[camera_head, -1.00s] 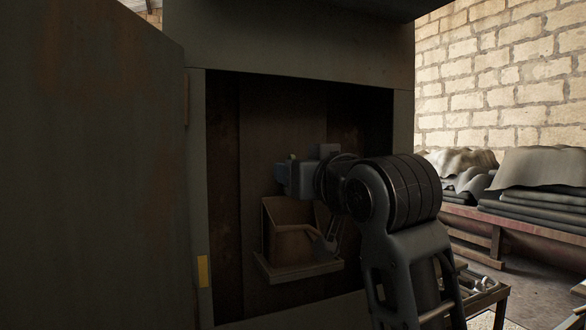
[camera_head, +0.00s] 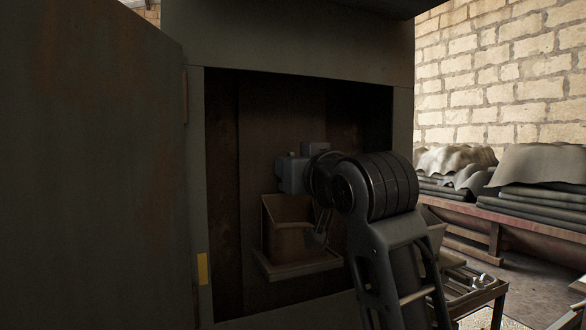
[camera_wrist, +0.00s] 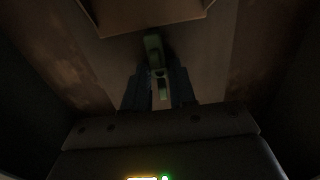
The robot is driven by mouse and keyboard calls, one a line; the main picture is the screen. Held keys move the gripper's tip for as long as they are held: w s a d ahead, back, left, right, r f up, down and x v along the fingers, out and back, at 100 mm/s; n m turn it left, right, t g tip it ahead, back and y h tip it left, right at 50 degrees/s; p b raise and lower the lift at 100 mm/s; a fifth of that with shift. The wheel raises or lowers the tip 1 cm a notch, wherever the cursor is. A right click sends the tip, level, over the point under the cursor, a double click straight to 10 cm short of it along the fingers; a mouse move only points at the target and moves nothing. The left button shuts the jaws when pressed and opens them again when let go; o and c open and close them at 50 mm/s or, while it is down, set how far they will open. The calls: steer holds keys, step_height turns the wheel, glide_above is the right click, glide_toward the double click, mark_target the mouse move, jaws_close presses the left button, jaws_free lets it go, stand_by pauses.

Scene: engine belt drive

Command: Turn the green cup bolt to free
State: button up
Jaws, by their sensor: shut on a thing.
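The green cup bolt (camera_wrist: 153,48) shows dimly in the wrist view as a green, elongated part just above the middle. My gripper (camera_wrist: 160,88) has its two dark fingers closed around the near end of this green part. The cabinet is dark, so the exact contact and the bolt's seat cannot be made out.
An open-topped brown box (camera_head: 285,238) sits on a small ledge inside the cabinet, below my wrist. The cabinet door (camera_head: 95,180) stands open at the left. A low metal cart (camera_head: 480,290) stands at the right, and a bench (camera_head: 470,230) with folded sheets lies behind it.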

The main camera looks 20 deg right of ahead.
jaws_close()
steer(key=n+p, duration=0.1)
steer(key=n, duration=0.1)
steer(key=shift+r+n, duration=0.1)
steer(key=shift+n, duration=0.3)
steer(key=n+p, duration=0.2)
steer(key=n, duration=0.4)
steer(key=shift+a, duration=0.1)
steer(key=n, duration=0.5)
steer(key=shift+a+f+n, duration=0.1)
steer(key=shift+f+n, duration=0.05)
steer(key=shift+n, duration=0.9)
steer(key=shift+f+n, duration=0.1)
steer(key=shift+n, duration=0.95)
